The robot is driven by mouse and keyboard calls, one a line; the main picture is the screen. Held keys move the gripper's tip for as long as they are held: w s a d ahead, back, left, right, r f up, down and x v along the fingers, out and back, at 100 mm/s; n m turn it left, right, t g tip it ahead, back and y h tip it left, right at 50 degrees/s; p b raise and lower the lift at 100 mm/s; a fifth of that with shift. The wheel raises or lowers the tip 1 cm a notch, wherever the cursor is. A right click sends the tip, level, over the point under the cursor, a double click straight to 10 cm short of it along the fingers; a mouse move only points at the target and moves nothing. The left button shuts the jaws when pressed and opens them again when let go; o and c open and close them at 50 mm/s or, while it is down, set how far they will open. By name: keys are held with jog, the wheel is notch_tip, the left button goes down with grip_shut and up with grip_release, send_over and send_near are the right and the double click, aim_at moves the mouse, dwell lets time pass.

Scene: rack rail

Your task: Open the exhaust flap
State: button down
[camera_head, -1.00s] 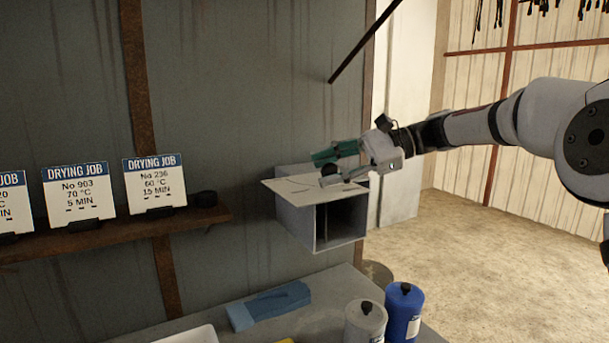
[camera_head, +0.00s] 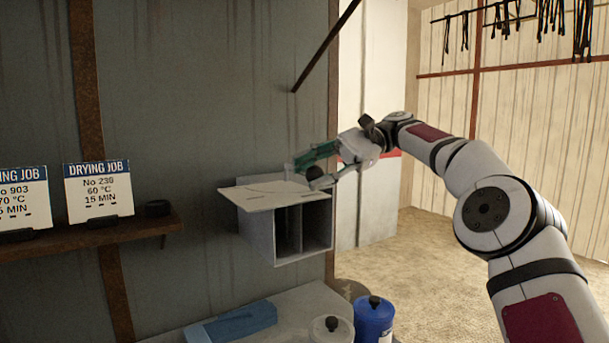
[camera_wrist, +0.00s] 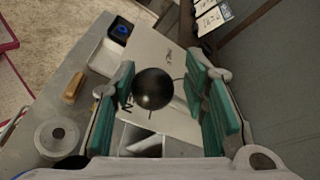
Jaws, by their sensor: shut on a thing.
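The exhaust duct (camera_head: 258,232) is a grey box on the wall with an open end facing right. Inside it a thin upright plate, seemingly the flap (camera_head: 290,230), stands nearly edge-on. A pale plate (camera_head: 262,195) with a curved line covers the top; in the wrist view it (camera_wrist: 155,50) carries lettering, partly hidden. A round black knob (camera_wrist: 153,88) stands above this plate, and it also shows in the head view (camera_head: 314,172). My gripper (camera_wrist: 158,100), with green finger pads, is shut on the knob, one pad on each side. Exact contact is hard to see.
A shelf (camera_head: 130,232) with drying job cards is on the left wall. A dark slanted rod (camera_head: 325,45) hangs above. The floor at right is clear.

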jog(key=shift+w+d+f, duration=0.2)
jog(key=shift+w+f, duration=0.05)
jog(key=shift+w, duration=0.1)
dwell(0.3)
jog(key=c, duration=0.9)
grip_release()
jog(key=shift+w+a+f, duration=0.1)
jog(key=shift+o, duration=0.2)
jog(key=shift+r, duration=0.2)
jog(key=shift+s+a, duration=0.1)
jog(key=shift+s, duration=0.2)
